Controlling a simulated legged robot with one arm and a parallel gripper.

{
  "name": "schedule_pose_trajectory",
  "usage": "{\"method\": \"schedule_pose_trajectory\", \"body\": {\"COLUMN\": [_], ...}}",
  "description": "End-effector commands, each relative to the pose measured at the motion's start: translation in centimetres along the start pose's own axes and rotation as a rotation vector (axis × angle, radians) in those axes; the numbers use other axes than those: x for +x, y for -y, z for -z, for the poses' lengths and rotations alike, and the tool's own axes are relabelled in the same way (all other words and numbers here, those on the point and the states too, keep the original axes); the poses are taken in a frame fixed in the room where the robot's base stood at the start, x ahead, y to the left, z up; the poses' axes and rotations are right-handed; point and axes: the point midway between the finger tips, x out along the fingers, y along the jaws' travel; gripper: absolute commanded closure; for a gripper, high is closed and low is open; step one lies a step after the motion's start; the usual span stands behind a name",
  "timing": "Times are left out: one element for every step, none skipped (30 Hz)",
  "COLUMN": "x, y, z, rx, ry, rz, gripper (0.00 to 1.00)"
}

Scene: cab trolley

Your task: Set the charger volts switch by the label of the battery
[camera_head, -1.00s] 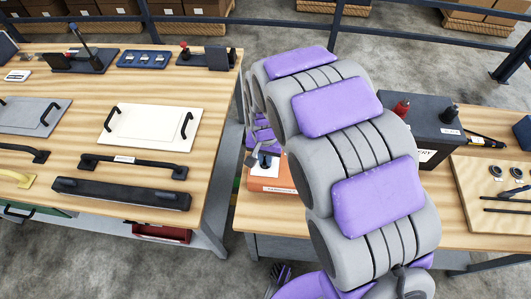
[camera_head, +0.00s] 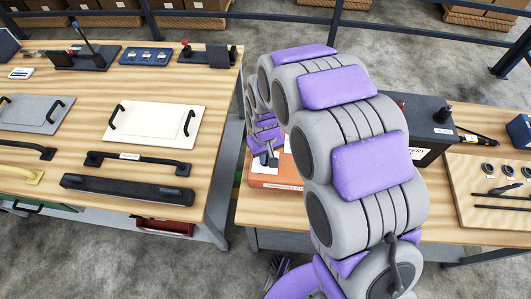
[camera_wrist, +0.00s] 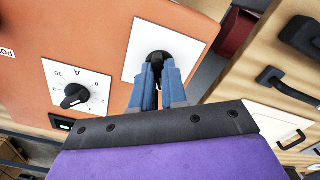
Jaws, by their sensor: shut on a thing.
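The orange charger (camera_head: 275,180) stands on the right table, partly hidden behind my arm. In the wrist view its orange face (camera_wrist: 85,30) carries a white plate with a black knob (camera_wrist: 160,57). My gripper (camera_wrist: 158,85) has its blue fingers closed around that knob; the fingers hide the knob's lower part, and I cannot read its setting. Another dial, marked A, has a black pointer knob (camera_wrist: 75,96) to the left, apart from the gripper. The black battery (camera_head: 430,125) stands right of my arm. Its white label (camera_head: 418,153) is mostly hidden and its voltage is unreadable.
A wooden board (camera_head: 480,190) with small parts lies right of the battery. The left table (camera_head: 195,100) holds panels, handles and several switch devices. A gap of bare floor separates the two tables. A dark railing (camera_head: 400,27) runs behind.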

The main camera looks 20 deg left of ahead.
Motion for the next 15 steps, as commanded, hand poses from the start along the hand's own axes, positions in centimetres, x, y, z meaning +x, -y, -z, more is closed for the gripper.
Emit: {"method": "schedule_pose_trajectory", "body": {"x": [-0.18, -0.18, -0.17, -0.17, -0.17, -0.17, -0.16, -0.16, -0.16, -0.16, -0.17, -0.17, -0.17, -0.18, -0.18], "y": [-0.01, -0.01, -0.02, -0.02, -0.02, -0.02, -0.02, -0.02, -0.02, -0.02, -0.02, -0.02, -0.02, -0.03, -0.02], "z": [0.28, 0.28, 0.3, 0.3, 0.3, 0.31, 0.31, 0.3, 0.31, 0.31, 0.32, 0.31, 0.31, 0.32, 0.32], "rx": [-0.007, -0.009, -0.012, -0.013, -0.014, -0.015, -0.015, -0.015, -0.015, -0.015, -0.015, -0.015, -0.015, -0.015, -0.015], "ry": [-0.009, -0.009, -0.009, -0.009, -0.009, -0.009, -0.009, -0.009, -0.009, -0.009, -0.009, -0.009, -0.009, -0.01, -0.01], "rz": [-0.001, -0.001, -0.001, -0.001, -0.001, -0.001, -0.001, -0.001, -0.001, -0.001, -0.001, -0.001, -0.001, -0.001, -0.001], "gripper": [1.0, 1.0, 1.0, 1.0, 1.0, 1.0, 1.0, 1.0, 1.0, 1.0, 1.0, 1.0, 1.0, 1.0, 0.84]}}
